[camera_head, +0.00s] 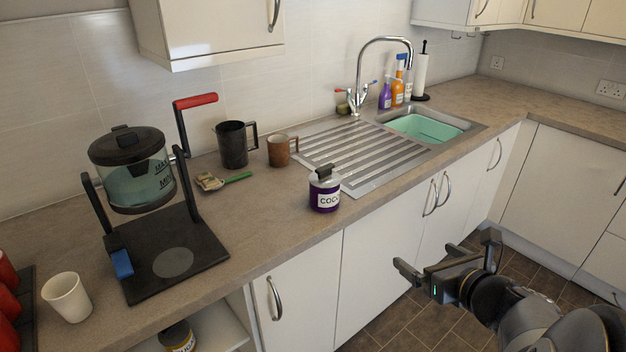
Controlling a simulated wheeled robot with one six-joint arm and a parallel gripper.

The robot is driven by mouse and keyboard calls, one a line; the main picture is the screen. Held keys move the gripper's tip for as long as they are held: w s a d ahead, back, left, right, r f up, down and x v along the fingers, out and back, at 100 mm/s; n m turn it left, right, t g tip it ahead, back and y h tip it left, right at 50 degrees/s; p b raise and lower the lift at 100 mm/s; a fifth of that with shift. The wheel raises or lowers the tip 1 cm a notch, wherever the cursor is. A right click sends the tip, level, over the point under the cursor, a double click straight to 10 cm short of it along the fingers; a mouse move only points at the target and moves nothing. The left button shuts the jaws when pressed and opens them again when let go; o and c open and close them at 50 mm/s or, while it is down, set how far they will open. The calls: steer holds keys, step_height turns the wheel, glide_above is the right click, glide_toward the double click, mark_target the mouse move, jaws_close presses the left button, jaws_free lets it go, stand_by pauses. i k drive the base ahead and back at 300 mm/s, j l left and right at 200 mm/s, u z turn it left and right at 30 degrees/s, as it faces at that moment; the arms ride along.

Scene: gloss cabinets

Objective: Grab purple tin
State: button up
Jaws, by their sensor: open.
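A purple tin (325,196) with a white label reading "COCO" stands upright on the worktop near its front edge. Its top is pale with a dark knob or spout. My gripper (442,251) is open and empty, at the lower right, in front of the cabinets and apart from the tin. It looks lower than the worktop, with the tin up and to its left.
A black mug (232,146), a brown mug (279,151) and a green-handled item (222,181) lie behind and left of the tin. A kettle-like jug on a black stand (190,250) is further left. The ribbed drainer (365,150) adjoins the tin's right.

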mark_target(321, 201)
steer(key=i+j, duration=0.75)
